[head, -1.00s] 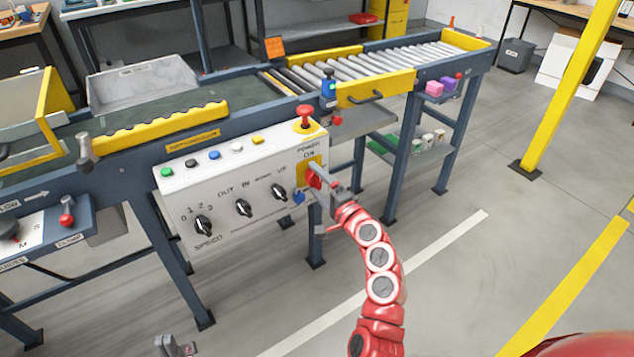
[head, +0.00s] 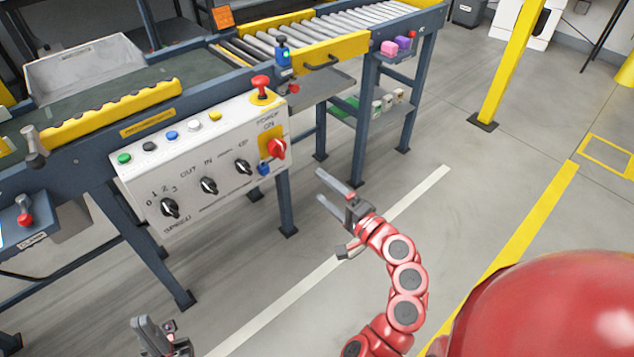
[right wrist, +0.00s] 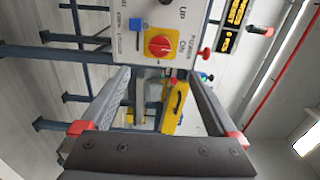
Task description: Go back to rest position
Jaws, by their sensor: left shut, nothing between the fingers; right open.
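My right gripper (head: 330,190) is open and empty in the head view, over the floor to the right of the white control panel (head: 200,158). It is apart from the red power switch (head: 277,149) on its yellow plate. In the right wrist view the two fingers of my right gripper (right wrist: 153,82) stand wide apart, with the red power switch (right wrist: 160,45) beyond them. My left gripper (head: 148,328) is low at the bottom edge of the head view, shut and empty, and partly cut off by the frame.
The conveyor (head: 200,85) with its rollers and yellow guards runs along the back left. A red emergency button (head: 261,86) stands on top of the panel. A yellow post (head: 510,70) rises at the right. The floor around my right gripper is clear.

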